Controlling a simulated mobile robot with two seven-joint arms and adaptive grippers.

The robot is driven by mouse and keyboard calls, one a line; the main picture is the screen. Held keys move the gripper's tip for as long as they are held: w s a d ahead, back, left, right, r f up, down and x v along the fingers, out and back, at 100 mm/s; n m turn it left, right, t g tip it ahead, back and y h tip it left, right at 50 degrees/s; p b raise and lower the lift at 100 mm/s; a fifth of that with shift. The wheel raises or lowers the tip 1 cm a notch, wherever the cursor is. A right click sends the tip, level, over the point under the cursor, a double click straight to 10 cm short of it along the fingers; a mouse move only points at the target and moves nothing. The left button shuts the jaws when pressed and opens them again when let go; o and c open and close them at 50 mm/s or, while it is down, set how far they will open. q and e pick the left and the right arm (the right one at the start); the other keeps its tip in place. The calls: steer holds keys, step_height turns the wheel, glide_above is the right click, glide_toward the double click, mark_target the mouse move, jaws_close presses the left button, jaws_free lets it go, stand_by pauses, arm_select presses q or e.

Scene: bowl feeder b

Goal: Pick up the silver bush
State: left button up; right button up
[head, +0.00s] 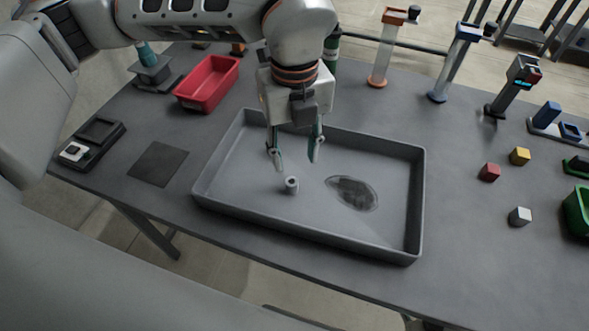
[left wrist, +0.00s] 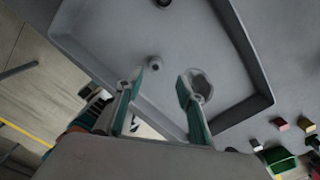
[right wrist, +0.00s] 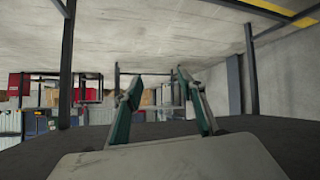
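The silver bush (head: 291,185) is a small grey cylinder with a hole in its top. It stands upright in the large grey tray (head: 385,249), left of a dark round patch on the tray floor. My left gripper (head: 296,160) is open and empty above the tray, with its fingertips just above and behind the bush. In the left wrist view the bush (left wrist: 155,63) shows beyond the tips of the open left gripper (left wrist: 160,77), near the left-hand finger. My right gripper (right wrist: 157,77) is open and empty, facing the room away from the table.
The tray's raised walls surround the bush. The dark patch (head: 353,192) lies beside it. A red bin (head: 208,84), a dark mat (head: 159,164) and a scale-like device (head: 92,143) are to the left. Red (head: 489,172), yellow (head: 520,156) and white (head: 520,216) cubes lie to the right.

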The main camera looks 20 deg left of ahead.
mark_target(292, 181)
arm_select(q)
steer(key=shift+a+f, duration=0.15)
steer(key=shift+f, duration=0.1)
steer(key=f, duration=0.4)
steer(key=s+f, duration=0.1)
steer(key=f, duration=0.1)
steer(key=shift+a+f+b, duration=0.1)
steer(key=shift+f+b, duration=0.1)
steer(key=shift+b, duration=0.1)
steer(key=shift+f, duration=0.4)
steer(key=c, duration=1.1)
